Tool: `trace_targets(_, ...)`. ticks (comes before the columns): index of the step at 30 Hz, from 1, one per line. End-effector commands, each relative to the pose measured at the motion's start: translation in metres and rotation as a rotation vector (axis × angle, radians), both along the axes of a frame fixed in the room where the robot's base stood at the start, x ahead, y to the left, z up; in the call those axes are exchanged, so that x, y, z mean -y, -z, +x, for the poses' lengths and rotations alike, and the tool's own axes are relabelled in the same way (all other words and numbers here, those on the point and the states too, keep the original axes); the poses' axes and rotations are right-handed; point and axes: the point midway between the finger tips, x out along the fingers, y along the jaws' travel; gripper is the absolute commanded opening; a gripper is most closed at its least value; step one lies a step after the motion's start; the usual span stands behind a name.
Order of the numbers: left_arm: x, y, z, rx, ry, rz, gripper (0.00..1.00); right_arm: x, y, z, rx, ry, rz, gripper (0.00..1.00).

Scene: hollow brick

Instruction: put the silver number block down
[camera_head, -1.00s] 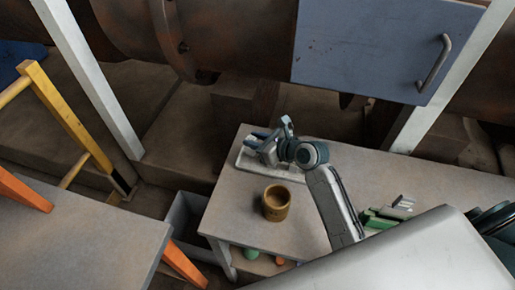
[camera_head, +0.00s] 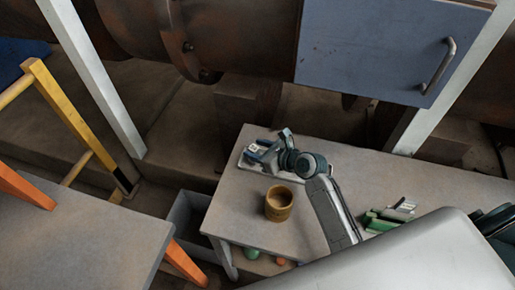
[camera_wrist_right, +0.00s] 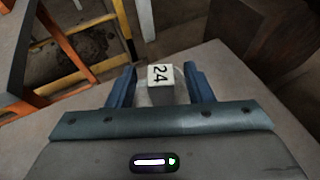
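In the head view the right gripper (camera_head: 258,152) is low over a light tray (camera_head: 246,166) at the table's far left corner, and the block (camera_head: 254,147) shows as a small pale patch between the fingers. Whether the block's underside touches the tray is hidden. My left gripper is not in view.
A brown cup (camera_head: 278,205) stands on the table (camera_head: 235,210) in front of the tray. Green and grey pieces (camera_head: 388,217) lie to the right of my right arm. A grey bin (camera_head: 185,215) is below the table's left side. A blue cabinet (camera_head: 385,45) hangs behind.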

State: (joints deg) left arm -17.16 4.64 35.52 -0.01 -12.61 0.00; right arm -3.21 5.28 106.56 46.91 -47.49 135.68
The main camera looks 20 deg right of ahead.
Motion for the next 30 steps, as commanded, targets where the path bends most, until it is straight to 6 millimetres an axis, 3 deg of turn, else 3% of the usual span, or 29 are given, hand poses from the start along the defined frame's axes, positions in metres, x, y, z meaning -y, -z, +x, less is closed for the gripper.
trace_targets(8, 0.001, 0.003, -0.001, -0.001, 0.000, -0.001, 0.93, 0.005, -0.004, -0.006, 0.001, 0.000, -0.002, 0.47)
trace_targets(21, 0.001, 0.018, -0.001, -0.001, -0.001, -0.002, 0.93, 0.047, -0.036, -0.071, 0.000, -0.002, -0.006, 0.47)
trace_targets(30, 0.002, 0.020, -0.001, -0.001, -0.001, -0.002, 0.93, 0.060, -0.047, -0.091, 0.000, -0.001, -0.002, 0.47)
